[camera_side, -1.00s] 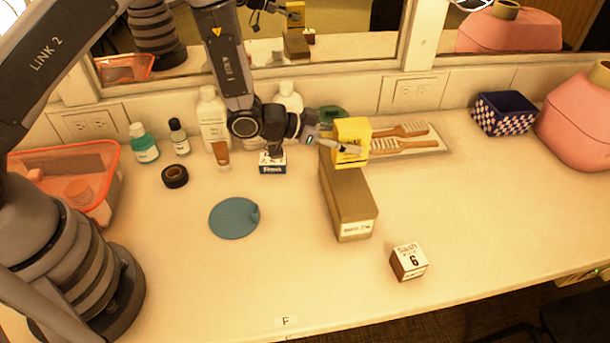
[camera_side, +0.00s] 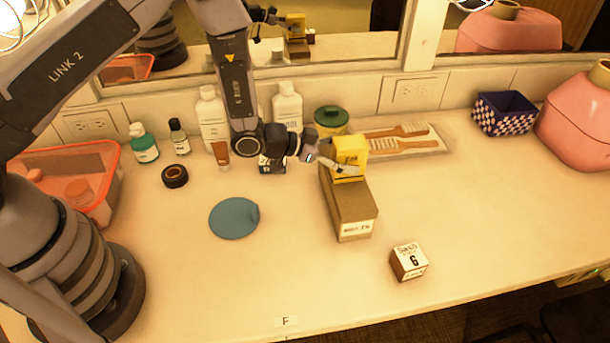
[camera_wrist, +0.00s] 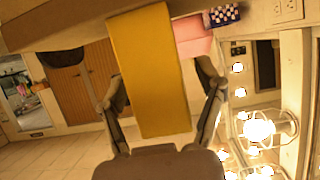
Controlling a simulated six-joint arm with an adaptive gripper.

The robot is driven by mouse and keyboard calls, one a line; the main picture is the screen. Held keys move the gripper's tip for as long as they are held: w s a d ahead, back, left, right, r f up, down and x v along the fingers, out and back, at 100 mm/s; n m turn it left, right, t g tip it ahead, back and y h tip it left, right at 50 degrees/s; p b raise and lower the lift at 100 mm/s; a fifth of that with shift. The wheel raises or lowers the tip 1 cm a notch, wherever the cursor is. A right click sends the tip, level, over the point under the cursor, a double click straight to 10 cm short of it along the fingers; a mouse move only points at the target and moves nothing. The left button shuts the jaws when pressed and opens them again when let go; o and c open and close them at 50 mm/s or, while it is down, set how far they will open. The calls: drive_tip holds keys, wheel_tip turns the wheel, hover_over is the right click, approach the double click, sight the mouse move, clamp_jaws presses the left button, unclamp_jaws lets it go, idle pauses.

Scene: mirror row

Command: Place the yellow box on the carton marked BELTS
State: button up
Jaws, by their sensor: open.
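The yellow box (camera_side: 351,152) stands upright on the far end of the long brown carton (camera_side: 350,205), and its base appears to rest on the carton's top. The carton has a white label on its near end, too small to read surely. My gripper (camera_side: 345,168) is at the yellow box, reaching in from the left. In the wrist view the yellow box (camera_wrist: 150,75) lies between my two fingers (camera_wrist: 160,88), which are open, with a gap showing on the right side. The box's far side and lower edge are partly hidden.
A small white-topped box (camera_side: 409,261) stands right of the carton's near end. Wooden brushes (camera_side: 400,138) on a tray and a green-lidded jar (camera_side: 331,118) are behind. A blue disc (camera_side: 234,217) lies left. Bottles line the mirror wall.

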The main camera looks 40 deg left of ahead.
drive_tip(key=shift+a+r, duration=0.1)
drive_tip(key=shift+r, duration=0.15)
drive_tip(key=v, duration=1.1)
drive_tip(key=s+a+r+n+y, duration=0.2)
drive_tip(key=a+r+y, duration=0.2)
drive_tip(key=a+r, duration=0.4)
drive_tip(key=s+a+r+n+y, duration=0.25)
drive_tip(key=a+r+y, duration=0.35)
drive_tip(key=r, duration=0.4)
drive_tip(key=s+a+r+n+g, duration=0.2)
drive_tip(key=s+r, duration=0.1)
drive_tip(key=s, duration=0.7)
drive_tip(key=s+a+r+n+g, duration=0.1)
drive_tip(key=s+a+r+n, duration=0.1)
drive_tip(key=s, duration=0.8)
drive_tip(key=shift+r+n+g, duration=0.35)
drive_tip(key=shift+r+g, duration=0.05)
drive_tip(key=shift+r, duration=0.3)
